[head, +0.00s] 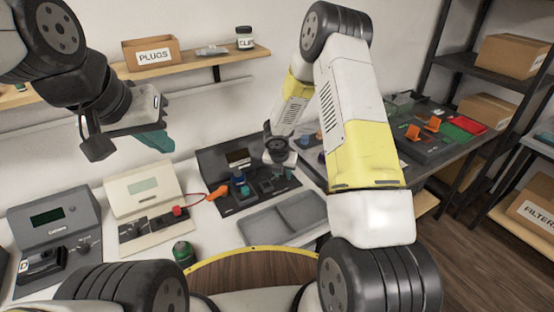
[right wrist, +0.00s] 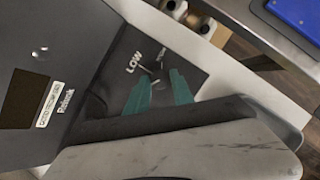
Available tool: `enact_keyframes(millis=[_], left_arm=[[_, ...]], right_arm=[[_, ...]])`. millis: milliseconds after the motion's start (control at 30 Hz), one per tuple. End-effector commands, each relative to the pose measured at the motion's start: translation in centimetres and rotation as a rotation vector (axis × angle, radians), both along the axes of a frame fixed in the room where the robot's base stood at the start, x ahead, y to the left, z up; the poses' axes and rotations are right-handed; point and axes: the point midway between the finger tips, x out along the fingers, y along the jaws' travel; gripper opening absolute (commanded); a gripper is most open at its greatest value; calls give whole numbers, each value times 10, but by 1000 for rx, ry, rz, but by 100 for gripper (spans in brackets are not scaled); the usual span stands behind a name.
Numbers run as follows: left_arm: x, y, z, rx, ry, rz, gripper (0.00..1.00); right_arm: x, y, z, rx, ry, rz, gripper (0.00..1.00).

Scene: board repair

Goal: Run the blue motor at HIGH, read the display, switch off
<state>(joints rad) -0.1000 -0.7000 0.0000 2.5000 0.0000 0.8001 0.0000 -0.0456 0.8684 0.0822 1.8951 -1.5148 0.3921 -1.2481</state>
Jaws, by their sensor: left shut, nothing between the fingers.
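A dark test unit (head: 215,166) stands on the bench, with a dark display (head: 238,157) on its upright panel and a blue round part, possibly the blue motor (head: 238,179), on its base. My right gripper (head: 281,163) is low over the right end of this unit. In the right wrist view its teal fingers (right wrist: 160,92) are apart, around or just above a small switch lever (right wrist: 157,82) near the LOW label; contact cannot be told. The display in that view (right wrist: 22,98) is dark. My left gripper (head: 158,139) is shut and empty, raised above the bench at left.
A grey two-part tray (head: 272,219) lies in front. A green-topped round object (head: 183,252) stands near the front edge. A shelf (head: 190,64) holds the PLUGS box.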

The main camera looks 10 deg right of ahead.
Motion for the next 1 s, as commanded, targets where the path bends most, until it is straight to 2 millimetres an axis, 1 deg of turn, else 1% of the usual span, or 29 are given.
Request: enact_keyframes(millis=[33, 100, 133, 367, 567, 767, 1000], left_arm=[[0, 0, 0, 0, 0, 0, 0], [0, 0, 0, 0, 0, 0, 0], [0, 0, 0, 0, 0, 0, 0], [0, 0, 0, 0, 0, 0, 0], [0, 0, 0, 0, 0, 0, 0], [0, 0, 0, 0, 0, 0, 0], [0, 0, 0, 0, 0, 0, 0]], right_arm=[[0, 0, 0, 0, 0, 0, 17], [0, 0, 0, 0, 0, 0, 3], [0, 0, 0, 0, 0, 0, 0], [0, 0, 0, 0, 0, -8, 0], [0, 1, 0, 0, 0, -67, 0], [1, 3, 0, 0, 0, -199, 0], [2, 4, 0, 0, 0, -421, 0]])
